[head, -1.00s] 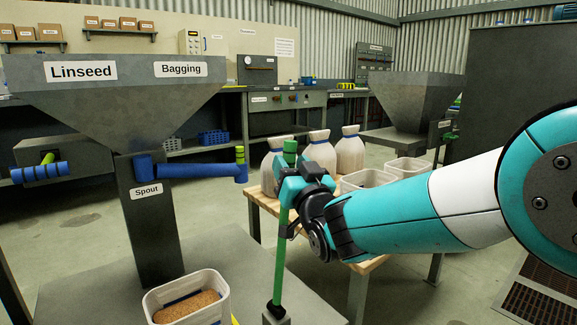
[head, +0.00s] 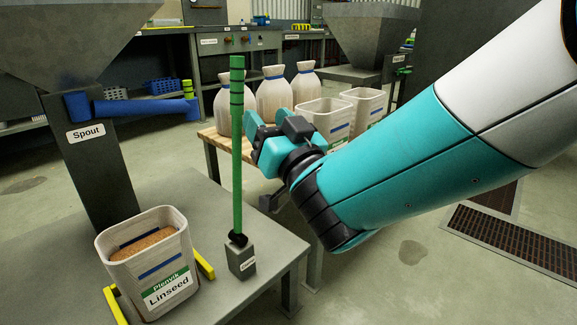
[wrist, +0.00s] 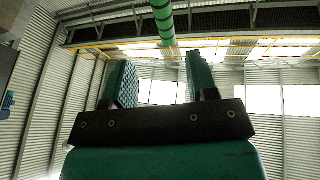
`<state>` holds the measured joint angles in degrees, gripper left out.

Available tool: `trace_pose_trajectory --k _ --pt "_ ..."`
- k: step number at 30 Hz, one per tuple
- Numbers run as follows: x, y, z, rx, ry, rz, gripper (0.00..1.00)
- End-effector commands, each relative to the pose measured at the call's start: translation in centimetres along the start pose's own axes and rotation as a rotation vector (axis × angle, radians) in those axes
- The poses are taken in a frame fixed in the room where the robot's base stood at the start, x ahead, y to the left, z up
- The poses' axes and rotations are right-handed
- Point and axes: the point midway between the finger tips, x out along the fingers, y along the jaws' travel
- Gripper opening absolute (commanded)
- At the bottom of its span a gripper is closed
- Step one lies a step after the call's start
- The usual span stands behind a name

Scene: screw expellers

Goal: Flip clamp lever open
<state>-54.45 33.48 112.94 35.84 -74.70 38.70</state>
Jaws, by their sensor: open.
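The clamp lever is a long green rod (head: 237,160) with dark bands near its top. It stands nearly upright from a small grey block labelled Clamp (head: 241,262) near the grey table's edge. My gripper (head: 262,132) is open and empty, just right of the rod's upper half in the head view; its depth relative to the rod is hard to tell. In the wrist view, which looks up at the roof, the rod (wrist: 163,22) shows beyond the two teal fingers (wrist: 160,80), in line with the gap between them.
A white bin labelled Linseed (head: 150,265) stands between yellow rails (head: 204,264) left of the clamp. Sacks (head: 273,95) and white bins (head: 325,118) stand on a wooden table behind my gripper.

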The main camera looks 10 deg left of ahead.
Motion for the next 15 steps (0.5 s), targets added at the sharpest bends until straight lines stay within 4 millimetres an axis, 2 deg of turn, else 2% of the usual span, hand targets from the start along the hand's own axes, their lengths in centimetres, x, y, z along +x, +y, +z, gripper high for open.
trace_pose_trajectory --k 1,6,15 --pt "-1.2 0.0 0.8 0.0 0.001 -0.002 0.53" --pt "-3.7 0.1 0.6 0.001 0.001 -0.001 0.53" --pt "-5.6 0.1 0.1 0.0 0.0 0.002 0.53"
